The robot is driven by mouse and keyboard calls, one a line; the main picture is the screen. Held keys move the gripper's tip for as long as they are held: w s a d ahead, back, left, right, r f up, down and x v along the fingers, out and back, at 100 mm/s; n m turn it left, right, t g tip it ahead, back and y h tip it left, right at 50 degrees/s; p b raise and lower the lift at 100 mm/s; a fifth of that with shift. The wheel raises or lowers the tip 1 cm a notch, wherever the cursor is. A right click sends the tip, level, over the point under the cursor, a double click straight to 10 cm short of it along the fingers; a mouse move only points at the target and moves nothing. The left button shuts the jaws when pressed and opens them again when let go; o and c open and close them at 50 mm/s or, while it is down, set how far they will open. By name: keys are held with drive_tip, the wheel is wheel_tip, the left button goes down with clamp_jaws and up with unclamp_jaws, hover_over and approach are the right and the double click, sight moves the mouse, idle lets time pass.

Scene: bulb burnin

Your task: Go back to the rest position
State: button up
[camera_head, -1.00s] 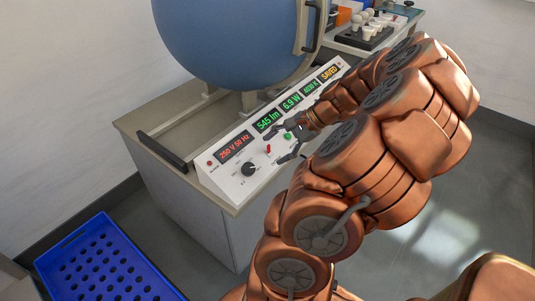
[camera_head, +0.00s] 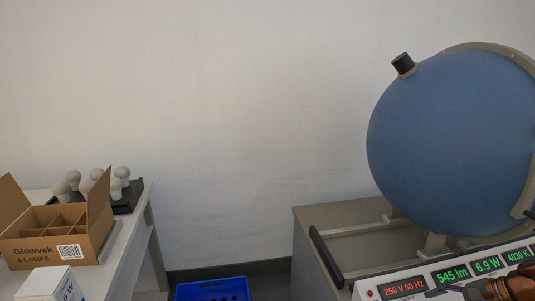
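My gripper (camera_head: 470,290) shows only in part at the bottom right corner, in front of the control panel (camera_head: 405,276) of the test bench. One dark finger lies just below the green readouts, with a copper-coloured piece of my arm (camera_head: 518,284) beside it. The other finger is below the picture edge. No object shows in the visible part of the gripper. The panel reads 250 V 50 Hz, 545 lm, 6.9 W and 4030 K.
A large blue sphere (camera_head: 450,140) stands on the bench (camera_head: 345,217) at right. At left, a table (camera_head: 125,240) bears an open Glowvek carton (camera_head: 50,250), a small white box (camera_head: 48,284) and several bulbs (camera_head: 115,187) on a dark rack. A blue crate (camera_head: 212,289) is on the floor between.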

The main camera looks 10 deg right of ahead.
drive_tip(key=a+r+n+g, duration=0.2)
drive_tip(key=a+n+g, duration=0.6)
drive_tip(key=a, duration=1.3)
drive_tip(key=s+a+f+n+h, duration=0.1)
drive_tip(key=s+a+n+h, duration=0.3)
drive_tip(key=s, duration=0.3)
drive_tip(key=s+a+n+h, duration=0.2)
drive_tip(key=s+a+n, duration=0.2)
drive_tip(key=s+n, duration=0.2)
wheel_tip(320, 180, up, 16)
drive_tip(key=p, duration=1.4)
drive_tip(key=shift+w+d+f+p, duration=0.2)
drive_tip(key=shift+w+d+p, duration=0.1)
drive_tip(key=shift+w, duration=0.15)
